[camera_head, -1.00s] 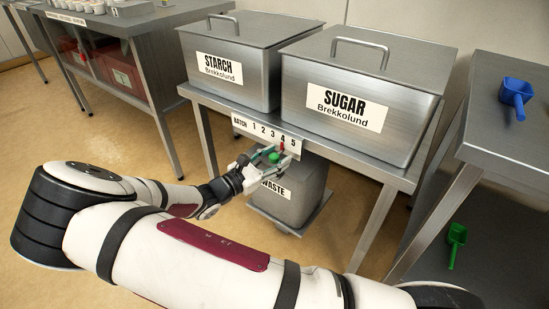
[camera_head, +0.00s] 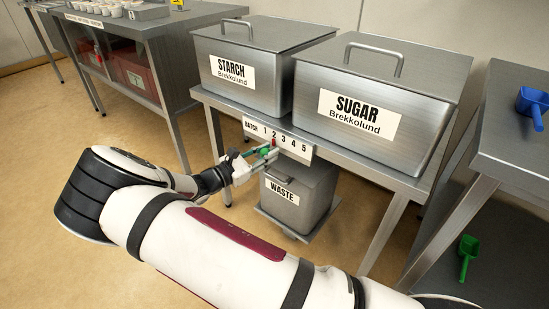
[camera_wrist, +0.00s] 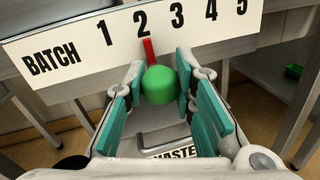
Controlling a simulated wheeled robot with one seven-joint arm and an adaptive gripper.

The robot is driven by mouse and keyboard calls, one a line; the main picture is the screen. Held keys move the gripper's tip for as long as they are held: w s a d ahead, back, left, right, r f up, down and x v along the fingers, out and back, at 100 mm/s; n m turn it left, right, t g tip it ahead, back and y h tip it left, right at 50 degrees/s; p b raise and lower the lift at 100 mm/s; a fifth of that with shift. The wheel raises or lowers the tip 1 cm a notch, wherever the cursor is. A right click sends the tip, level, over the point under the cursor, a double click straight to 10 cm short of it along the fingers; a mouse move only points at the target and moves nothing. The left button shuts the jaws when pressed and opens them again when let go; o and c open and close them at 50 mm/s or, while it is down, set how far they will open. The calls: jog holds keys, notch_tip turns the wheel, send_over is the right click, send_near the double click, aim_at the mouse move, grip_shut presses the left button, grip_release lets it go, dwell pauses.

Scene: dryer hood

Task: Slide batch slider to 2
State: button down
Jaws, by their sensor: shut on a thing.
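The batch scale (camera_head: 280,138) is a white strip on the table's front edge, marked BATCH and 1 to 5. Its slider has a green round knob (camera_wrist: 160,84) and a red pointer (camera_wrist: 149,51). In the wrist view the pointer stands just below the 2, its tip close under that digit. My gripper (camera_wrist: 165,92) is shut on the knob, with teal finger pads on either side of it. In the head view, my gripper (camera_head: 262,155) is at the strip, and the red pointer (camera_head: 274,141) shows near the 2.
A starch bin (camera_head: 250,65) and a sugar bin (camera_head: 375,95) stand on the table above the strip. A waste bin (camera_head: 315,190) is below, close under my gripper.

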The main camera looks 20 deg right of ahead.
jog(key=c, duration=1.3)
grip_release()
jog(key=v, duration=1.2)
jog(key=shift+r, duration=0.1)
